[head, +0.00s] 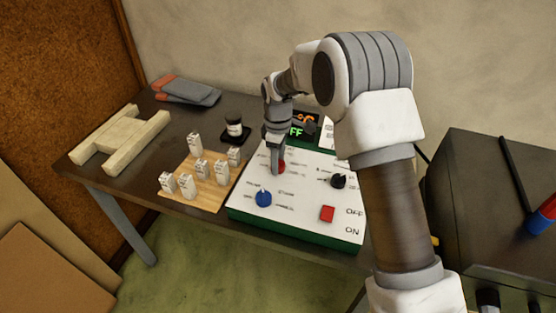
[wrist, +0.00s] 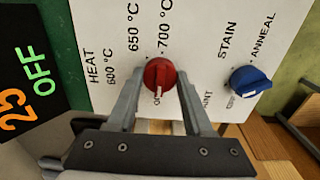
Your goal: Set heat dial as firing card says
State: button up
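The red heat dial (wrist: 160,73) is on a white sloped panel, beside the labels HEAT, 600 °C, 650 °C and 700 °C. Its white mark points towards the bottom of the wrist view, at a label mostly hidden by the dial. My gripper (wrist: 160,76) has one finger on each side of the dial; I cannot tell whether they press on it. In the head view my gripper (head: 277,170) reaches down to the red dial (head: 281,166). A white card (head: 327,132) with unreadable print stands behind the panel, partly hidden by my arm.
A blue dial (wrist: 250,80) and, in the head view, a black dial (head: 338,181) and red switch (head: 327,213) share the panel. The display (wrist: 30,75) reads 25 and OFF. Small white blocks on a wooden board (head: 205,200) stand to the left.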

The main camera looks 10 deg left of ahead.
grip_shut()
jog(key=m, duration=0.4)
jog(key=shift+m+b, duration=0.3)
jog(key=shift+m, duration=2.1)
jog(key=o, duration=0.8)
grip_release()
